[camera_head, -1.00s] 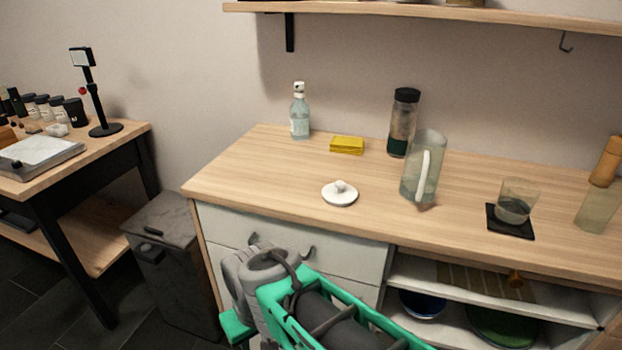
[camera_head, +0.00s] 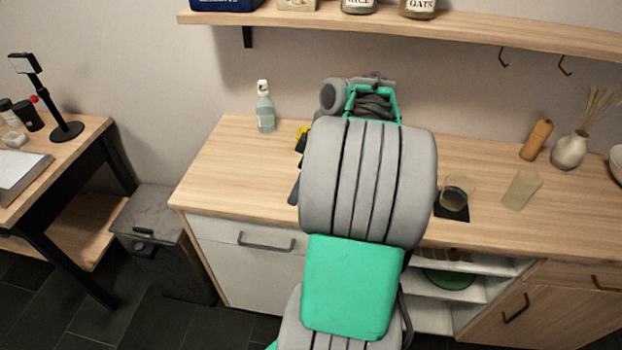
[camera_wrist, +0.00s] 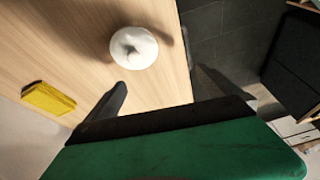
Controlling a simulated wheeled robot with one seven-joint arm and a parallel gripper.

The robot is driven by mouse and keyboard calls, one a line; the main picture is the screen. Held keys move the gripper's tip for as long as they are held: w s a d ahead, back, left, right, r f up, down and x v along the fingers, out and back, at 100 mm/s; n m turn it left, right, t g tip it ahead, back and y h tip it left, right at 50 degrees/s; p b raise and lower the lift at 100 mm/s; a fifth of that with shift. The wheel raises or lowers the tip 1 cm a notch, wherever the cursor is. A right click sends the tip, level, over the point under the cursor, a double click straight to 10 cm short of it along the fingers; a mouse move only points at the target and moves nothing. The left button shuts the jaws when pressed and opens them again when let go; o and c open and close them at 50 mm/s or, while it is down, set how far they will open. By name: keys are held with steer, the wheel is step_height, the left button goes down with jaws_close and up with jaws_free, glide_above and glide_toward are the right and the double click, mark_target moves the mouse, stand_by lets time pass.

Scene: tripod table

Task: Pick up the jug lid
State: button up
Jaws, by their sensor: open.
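The white jug lid (camera_wrist: 133,48) lies on the wooden counter in the wrist view, near the counter's edge, with its small round knob on top. In the head view my arm hides the lid. My gripper (camera_wrist: 165,88) is open and empty in the wrist view. Its two dark fingers are spread apart, and the lid lies beyond the fingertips, apart from them. The glass jug is hidden behind my arm in the head view.
A yellow sponge (camera_wrist: 48,98) lies on the counter (camera_head: 235,160). A spray bottle (camera_head: 265,108) stands at the back left. A shelf (camera_head: 420,27) runs above.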

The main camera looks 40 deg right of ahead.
steer(key=shift+n, duration=0.5)
steer(key=d, duration=0.1)
steer(key=s+d, duration=0.1)
steer(key=d, duration=0.1)
steer(key=s+d, duration=0.1)
steer(key=d, duration=0.1)
steer(key=shift+s+r, duration=0.2)
steer(key=shift+r, duration=0.05)
steer(key=x, duration=0.3)
steer(key=w+x, duration=0.1)
steer(key=x, duration=0.3)
steer(key=shift+w+f, duration=0.1)
steer(key=shift+f, duration=0.05)
steer(key=shift+t, duration=0.3)
steer(key=c, duration=1.4)
steer(key=shift+c, duration=0.2)
